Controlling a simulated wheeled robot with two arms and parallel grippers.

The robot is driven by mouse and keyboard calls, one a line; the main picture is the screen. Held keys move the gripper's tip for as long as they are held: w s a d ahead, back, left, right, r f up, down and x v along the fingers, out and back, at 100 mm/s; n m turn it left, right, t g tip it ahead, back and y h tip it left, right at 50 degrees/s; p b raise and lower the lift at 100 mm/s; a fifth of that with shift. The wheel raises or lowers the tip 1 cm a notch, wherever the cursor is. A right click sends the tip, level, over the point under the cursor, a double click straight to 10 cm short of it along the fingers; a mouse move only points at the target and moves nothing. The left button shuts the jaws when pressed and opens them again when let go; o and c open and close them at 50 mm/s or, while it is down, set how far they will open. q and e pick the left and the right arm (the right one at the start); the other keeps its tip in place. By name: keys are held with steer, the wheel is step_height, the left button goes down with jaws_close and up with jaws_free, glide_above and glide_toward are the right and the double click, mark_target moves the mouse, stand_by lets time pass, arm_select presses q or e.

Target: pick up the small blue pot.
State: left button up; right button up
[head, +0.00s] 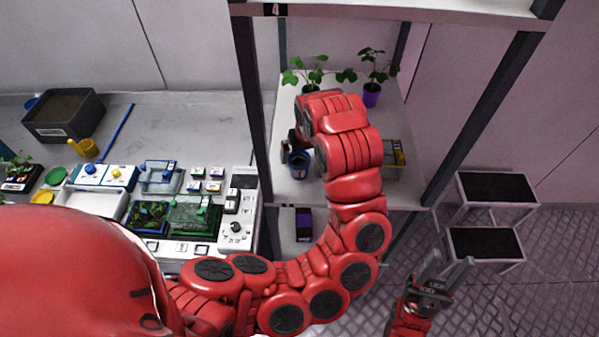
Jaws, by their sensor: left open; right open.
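The small blue pot (300,166) stands on the rack shelf (297,193), near its front left. Its upper part is partly hidden by my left arm. My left gripper (289,151) is at the pot's upper left side. Its dark fingers show only in part beside the red wrist, and it is open. I cannot tell whether a finger touches the pot or whether the pot is between the fingers. My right gripper (443,268) is open and empty, low at the right above the floor, well away from the pot.
Two potted plants stand behind on the same shelf, one in a purple pot (372,95). A yellowish box (396,153) sits right of my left arm. Rack posts (250,100) flank the shelf. A bench with trays (98,206) is at left; a step stool (495,188) is at right.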

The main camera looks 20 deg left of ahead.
mark_target(297, 162)
arm_select(q)
steer(key=x, duration=0.2)
steer(key=shift+a+f, duration=0.15)
steer(key=shift+f, duration=0.15)
steer(key=x, duration=0.2)
steer(key=p+x, duration=0.1)
steer(key=x, duration=0.1)
steer(key=shift+w+a+f, duration=0.25)
steer(key=shift+a, duration=0.05)
steer(key=shift+w+f, duration=0.1)
steer(key=shift+f, duration=0.15)
steer(key=c, duration=1.4)
steer(key=shift+r, duration=0.15)
steer(key=shift+r, duration=0.25)
step_height(297, 162, up, 9)
steer(key=shift+r, duration=0.1)
